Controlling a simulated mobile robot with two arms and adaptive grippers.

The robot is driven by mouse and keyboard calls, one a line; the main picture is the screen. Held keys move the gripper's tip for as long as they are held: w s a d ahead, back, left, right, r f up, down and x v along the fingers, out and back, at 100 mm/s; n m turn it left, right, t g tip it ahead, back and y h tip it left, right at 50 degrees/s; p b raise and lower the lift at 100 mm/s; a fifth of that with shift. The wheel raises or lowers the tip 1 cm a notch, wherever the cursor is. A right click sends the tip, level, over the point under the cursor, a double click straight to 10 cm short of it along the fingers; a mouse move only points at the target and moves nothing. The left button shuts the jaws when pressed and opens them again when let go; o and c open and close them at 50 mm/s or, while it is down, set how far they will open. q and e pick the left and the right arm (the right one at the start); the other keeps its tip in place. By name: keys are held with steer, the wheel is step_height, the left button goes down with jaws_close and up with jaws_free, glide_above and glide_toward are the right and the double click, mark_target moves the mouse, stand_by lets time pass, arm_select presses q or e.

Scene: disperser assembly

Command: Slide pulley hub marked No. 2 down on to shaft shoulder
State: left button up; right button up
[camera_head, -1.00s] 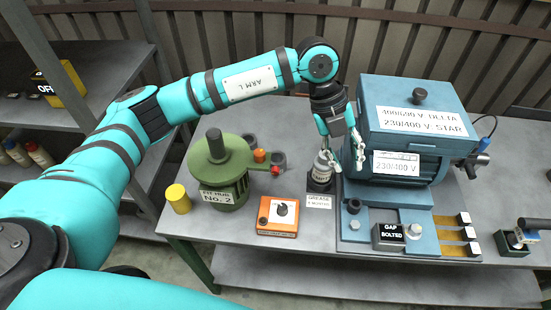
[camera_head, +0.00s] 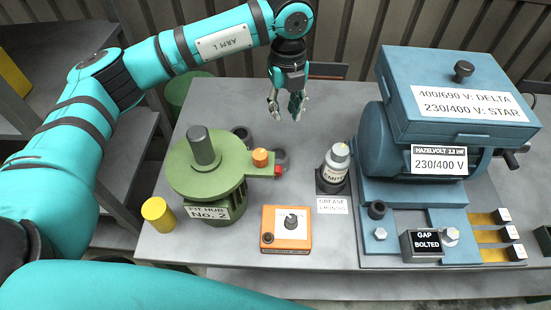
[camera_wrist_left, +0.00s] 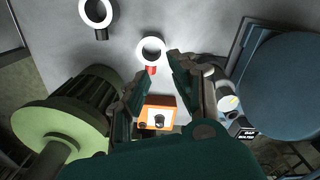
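A green unit (camera_head: 190,180) with a plate reading FIT HUB No. 2 (camera_head: 208,212) stands at the table's left, a dark upright shaft (camera_head: 203,148) rising from its disc. Two ring-shaped parts, perhaps hubs, stand near it: one dark ring (camera_head: 241,138) behind, one (camera_head: 279,158) with a red piece by it. In the left wrist view they show as bright rings (camera_wrist_left: 96,13), the nearer (camera_wrist_left: 151,50) with the red piece. I cannot read a number on either. My left gripper (camera_head: 285,113) is open and empty above the table, behind the rings. My right gripper is out of view.
A white bottle (camera_head: 335,165) stands upright on a dark pad. A blue motor unit (camera_head: 370,150) fills the right. An orange box (camera_head: 286,229) with a knob and a yellow cylinder (camera_head: 158,214) are near the front. Bare table lies around my left gripper.

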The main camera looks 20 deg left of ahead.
arm_select(q)
steer(key=p, duration=0.3)
glide_above(285, 156)
step_height(285, 156, down, 11)
steer(key=shift+w+a+f, duration=0.1)
steer(key=shift+w+a, duration=0.05)
steer(key=f, duration=0.1)
steer(key=f+p, duration=0.1)
steer(key=f, duration=0.1)
steer(key=f+p, duration=0.1)
steer(key=shift+s+f, duration=0.25)
steer(key=shift+f, duration=0.4)
jaws_close()
